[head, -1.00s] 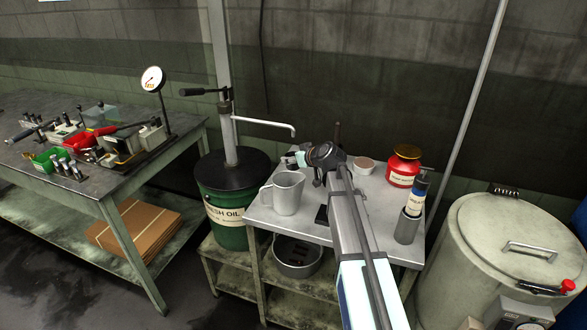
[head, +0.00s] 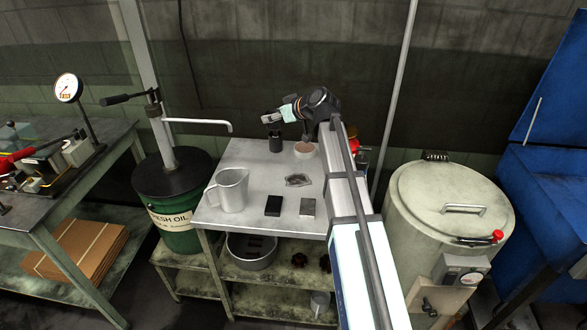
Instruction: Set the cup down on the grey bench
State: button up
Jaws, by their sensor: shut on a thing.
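My gripper (head: 272,119) is over the back of the grey bench (head: 250,158), at its left-reaching arm end. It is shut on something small. A small dark cup-like cylinder (head: 275,142) shows upright right below the fingertips and seems to be what it holds. I cannot tell whether its base touches the bench top. A pale jug with a handle (head: 232,190) stands upright on the bench's left side, apart from my gripper.
A round pale dish (head: 304,150), a crumpled flat piece (head: 298,180), a black block (head: 273,206) and a grey block (head: 307,207) are on the bench. A green oil drum (head: 180,230) with pump stands left, a lidded vat (head: 450,212) right. My arm hides the bench's right side.

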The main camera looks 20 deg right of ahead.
notch_tip(320, 180, down, 19)
jog(key=p, duration=0.2)
jog(key=shift+f+p, duration=0.15)
jog(key=shift+p, duration=0.2)
jog(key=shift+f, duration=0.15)
jog(key=o, duration=1.2)
jog(key=shift+c, duration=0.2)
jog(key=shift+r, duration=0.2)
jog(key=shift+s, duration=0.1)
jog(key=shift+b+v, duration=0.7)
jog(key=shift+v, duration=1.2)
